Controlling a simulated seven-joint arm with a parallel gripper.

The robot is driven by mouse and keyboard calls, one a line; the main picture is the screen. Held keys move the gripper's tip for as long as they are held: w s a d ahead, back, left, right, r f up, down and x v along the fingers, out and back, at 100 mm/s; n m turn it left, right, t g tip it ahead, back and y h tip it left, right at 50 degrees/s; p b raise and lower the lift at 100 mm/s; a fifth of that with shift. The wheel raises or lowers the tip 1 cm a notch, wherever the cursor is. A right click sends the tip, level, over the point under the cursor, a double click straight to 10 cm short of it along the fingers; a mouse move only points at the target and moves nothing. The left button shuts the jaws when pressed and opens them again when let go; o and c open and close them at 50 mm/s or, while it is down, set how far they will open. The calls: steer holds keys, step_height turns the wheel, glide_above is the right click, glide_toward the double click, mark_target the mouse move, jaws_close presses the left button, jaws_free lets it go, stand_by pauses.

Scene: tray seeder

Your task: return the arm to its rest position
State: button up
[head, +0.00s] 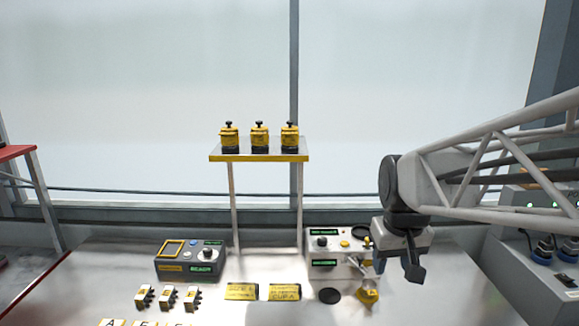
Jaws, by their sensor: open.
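My arm (490,165) reaches in from the right edge of the head view as a pale truss. It ends in a dark joint and my gripper (398,268), which points down over the right part of the table. The gripper is beside the right-hand grey device (324,271) and above the table top. Its fingers are apart and I see nothing held between them. A small yellow cup (368,296) is below and left of the fingers, apart from them.
A shelf (258,158) on two legs carries three yellow jars. A grey-blue device (190,262) stands left, with small yellow-black blocks (167,297) and yellow label plates (284,292) in front. A grey console (540,260) stands right. The air above the table's left half is clear.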

steer(key=s+f, duration=0.1)
steer(key=s, duration=0.6)
steer(key=s+a+f+m, duration=0.1)
steer(key=s+f, duration=0.1)
steer(key=s, duration=0.6)
steer(key=shift+f+t, duration=0.25)
steer(key=shift+t, duration=0.15)
